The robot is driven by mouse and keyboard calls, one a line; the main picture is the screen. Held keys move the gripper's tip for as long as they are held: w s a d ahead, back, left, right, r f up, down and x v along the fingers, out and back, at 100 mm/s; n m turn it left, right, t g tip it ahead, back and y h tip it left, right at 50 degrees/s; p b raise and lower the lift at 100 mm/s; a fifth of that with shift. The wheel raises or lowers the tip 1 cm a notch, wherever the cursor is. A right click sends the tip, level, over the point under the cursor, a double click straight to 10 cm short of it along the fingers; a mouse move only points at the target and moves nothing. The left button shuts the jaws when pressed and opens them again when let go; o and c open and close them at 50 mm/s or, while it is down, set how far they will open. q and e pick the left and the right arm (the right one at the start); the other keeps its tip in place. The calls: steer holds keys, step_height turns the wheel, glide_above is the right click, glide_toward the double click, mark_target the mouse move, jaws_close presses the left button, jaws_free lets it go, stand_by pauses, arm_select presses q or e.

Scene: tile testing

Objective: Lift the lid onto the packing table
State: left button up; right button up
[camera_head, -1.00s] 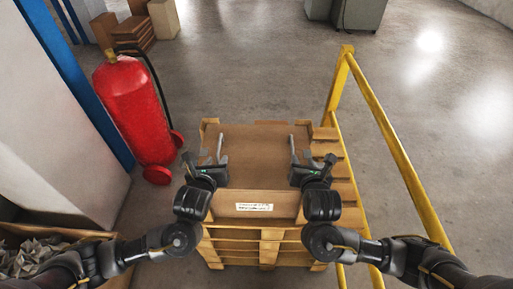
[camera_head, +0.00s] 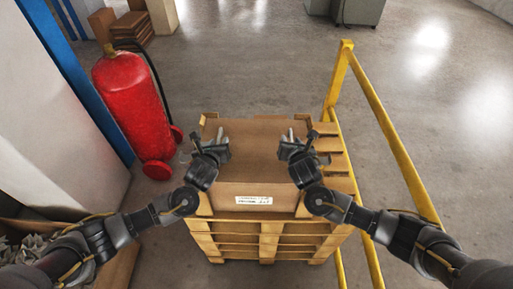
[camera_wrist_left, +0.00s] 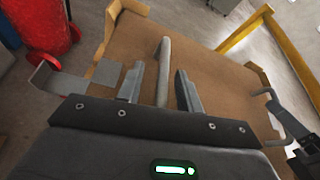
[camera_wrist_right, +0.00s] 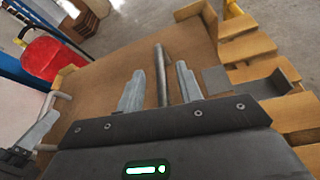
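The lid (camera_head: 252,155) appears as a broad, flat brown top on a box; I cannot tell whether it is separate from the box. It bears two upright grey bar handles. My left gripper (camera_head: 219,143) is open around the left handle (camera_wrist_left: 163,58), with a finger on each side and gaps showing in the left wrist view. My right gripper (camera_head: 293,143) is open around the right handle (camera_wrist_right: 161,62) in the same way. Whether the fingers touch the handles is unclear. I cannot make out a packing table.
The box, with a white label (camera_head: 253,200), rests on stacked wooden pallets (camera_head: 270,240). A yellow rail (camera_head: 385,130) runs along the right. A red fire extinguisher (camera_head: 133,105) stands at left. A crate of crumpled grey material (camera_head: 20,252) is at lower left.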

arm_select(q)
steer(key=shift+w+d+f, duration=0.1)
steer(key=shift+w+d, duration=0.05)
steer(key=shift+w, duration=0.25)
arm_select(e)
steer(key=shift+w+d+f, duration=0.1)
steer(key=shift+w+f, duration=0.1)
steer(key=shift+w, duration=0.15)
arm_select(q)
jaws_close()
arm_select(e)
jaws_close()
stand_by(0.6)
steer(key=shift+r, duration=0.1)
